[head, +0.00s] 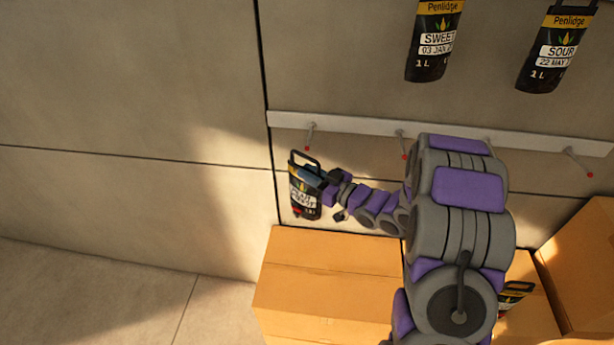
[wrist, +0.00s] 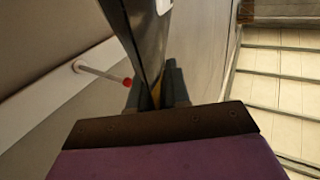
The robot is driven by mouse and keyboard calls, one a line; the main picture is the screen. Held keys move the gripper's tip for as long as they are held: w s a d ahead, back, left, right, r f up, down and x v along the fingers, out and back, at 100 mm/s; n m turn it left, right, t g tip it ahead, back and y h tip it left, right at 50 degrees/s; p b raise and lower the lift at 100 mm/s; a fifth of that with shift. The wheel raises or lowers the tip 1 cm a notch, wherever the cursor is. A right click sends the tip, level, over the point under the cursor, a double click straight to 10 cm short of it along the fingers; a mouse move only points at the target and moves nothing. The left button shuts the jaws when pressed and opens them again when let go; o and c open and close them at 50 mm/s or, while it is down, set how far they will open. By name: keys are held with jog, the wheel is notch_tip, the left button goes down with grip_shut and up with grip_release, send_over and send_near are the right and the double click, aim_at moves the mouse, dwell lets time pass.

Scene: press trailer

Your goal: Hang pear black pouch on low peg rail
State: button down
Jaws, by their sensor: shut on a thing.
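A black pouch (head: 305,198) with a top loop handle and a white label hangs at the end of my arm in the head view; its label is too small to read surely. My gripper (head: 326,186) is shut on it near its upper part. The low peg rail (head: 365,124) is a white strip on the wall with several red-tipped pegs. The leftmost peg (head: 310,136) is just above the pouch's handle, apart from it in the picture. In the wrist view, the pouch (wrist: 148,30) rises edge-on between the jaws (wrist: 158,90), with a red-tipped peg (wrist: 100,73) to its left.
Two labelled pouches, SWEET (head: 436,42) and SOUR (head: 556,48), hang higher up. Cardboard boxes (head: 325,285) stand below the rail, with another pouch (head: 512,296) partly hidden behind my arm. The floor (head: 90,300) at left is clear.

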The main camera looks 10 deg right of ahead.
jog(key=shift+w+d, duration=0.15)
jog(key=shift+w, duration=0.4)
jog(key=shift+w+p, duration=0.5)
jog(key=shift+w, duration=0.25)
jog(key=shift+w+d+f, duration=0.15)
jog(key=shift+w+d, duration=0.05)
jog(key=shift+w, duration=0.3)
jog(key=shift+d, duration=0.2)
jog(key=shift+w+a+p, duration=0.1)
jog(key=shift+w+p, duration=0.2)
jog(key=shift+p, duration=0.05)
jog(key=shift+w, duration=0.1)
